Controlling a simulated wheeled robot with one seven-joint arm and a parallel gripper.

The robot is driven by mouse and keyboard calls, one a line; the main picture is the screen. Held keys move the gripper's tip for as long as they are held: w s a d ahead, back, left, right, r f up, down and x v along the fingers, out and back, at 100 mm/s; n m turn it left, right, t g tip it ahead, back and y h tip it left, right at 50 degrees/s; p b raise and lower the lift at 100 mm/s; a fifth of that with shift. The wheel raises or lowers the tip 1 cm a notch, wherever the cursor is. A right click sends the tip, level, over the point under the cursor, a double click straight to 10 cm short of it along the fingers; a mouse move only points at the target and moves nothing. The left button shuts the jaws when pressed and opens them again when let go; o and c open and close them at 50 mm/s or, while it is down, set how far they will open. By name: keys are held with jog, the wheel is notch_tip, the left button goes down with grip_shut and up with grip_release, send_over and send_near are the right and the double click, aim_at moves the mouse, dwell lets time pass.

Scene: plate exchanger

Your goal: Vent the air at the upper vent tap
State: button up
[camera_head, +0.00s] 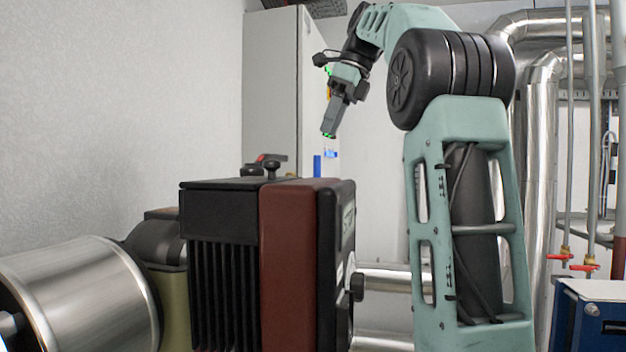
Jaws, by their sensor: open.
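I cannot tell for sure which fitting is the upper vent tap. A small red lever (263,158) shows just behind the top of the black and maroon unit, partly hidden by it. Two more red-handled valves (558,256) (584,267) sit on thin vertical pipes at the right, beside my arm. My gripper (328,134) hangs tilted downward, above and behind the maroon unit and in front of the grey cabinet's right side. It is open, seen edge-on, with nothing visible in it, and apart from all the valves.
A black ribbed and maroon unit (288,260) fills the centre foreground. A large metal cylinder (85,295) lies at left. A grey cabinet (272,85) stands behind. Silver insulated pipes (542,150) and a blue box (590,315) are at right. The air around my gripper looks clear.

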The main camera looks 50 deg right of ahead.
aim_at(314, 168)
jog(key=x, duration=1)
jog(key=shift+f, duration=0.2)
grip_shut()
